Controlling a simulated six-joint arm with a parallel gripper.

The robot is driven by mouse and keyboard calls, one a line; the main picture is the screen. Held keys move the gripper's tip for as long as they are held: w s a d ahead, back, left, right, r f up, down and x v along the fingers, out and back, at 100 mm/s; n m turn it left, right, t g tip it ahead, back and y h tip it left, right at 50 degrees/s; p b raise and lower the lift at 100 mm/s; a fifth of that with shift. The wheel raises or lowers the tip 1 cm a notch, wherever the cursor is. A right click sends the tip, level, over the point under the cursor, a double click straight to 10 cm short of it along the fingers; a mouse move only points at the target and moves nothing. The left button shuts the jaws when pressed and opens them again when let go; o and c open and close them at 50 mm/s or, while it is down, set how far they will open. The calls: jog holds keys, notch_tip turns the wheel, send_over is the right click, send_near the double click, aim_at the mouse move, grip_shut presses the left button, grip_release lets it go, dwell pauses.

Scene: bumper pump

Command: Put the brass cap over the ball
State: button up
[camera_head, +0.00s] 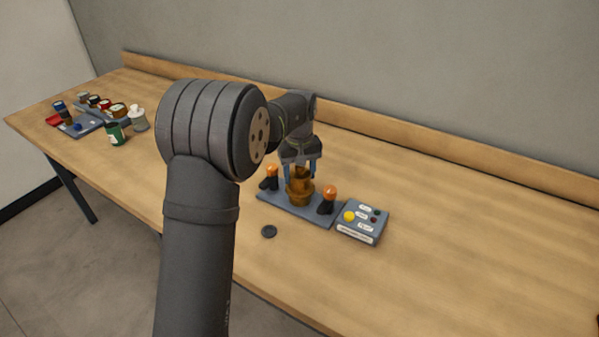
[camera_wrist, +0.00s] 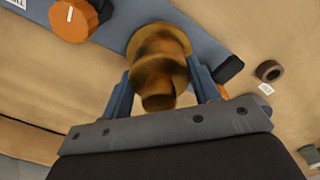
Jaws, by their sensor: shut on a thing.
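The brass cap (camera_wrist: 159,58) is a stepped, brown-gold piece between the blue fingers of my gripper (camera_wrist: 160,85) in the wrist view. My gripper is shut on it. In the head view the cap (camera_head: 299,190) is upright at the middle of a blue-grey base plate (camera_head: 288,206), with my gripper (camera_head: 302,170) above it. No ball shows in either view; I cannot tell whether it is under the cap. I also cannot tell whether the cap touches the plate.
Orange-topped black knobs (camera_head: 329,199) stand close on both sides of the cap. A button box (camera_head: 362,221) adjoins the plate at right. Jars and a tray (camera_head: 82,125) are far left. The table's right side is clear.

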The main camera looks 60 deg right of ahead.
jog(key=shift+f, duration=0.6)
jog(key=o, duration=1.7)
jog(key=shift+r, duration=3.55)
jog(key=shift+f, duration=3.4)
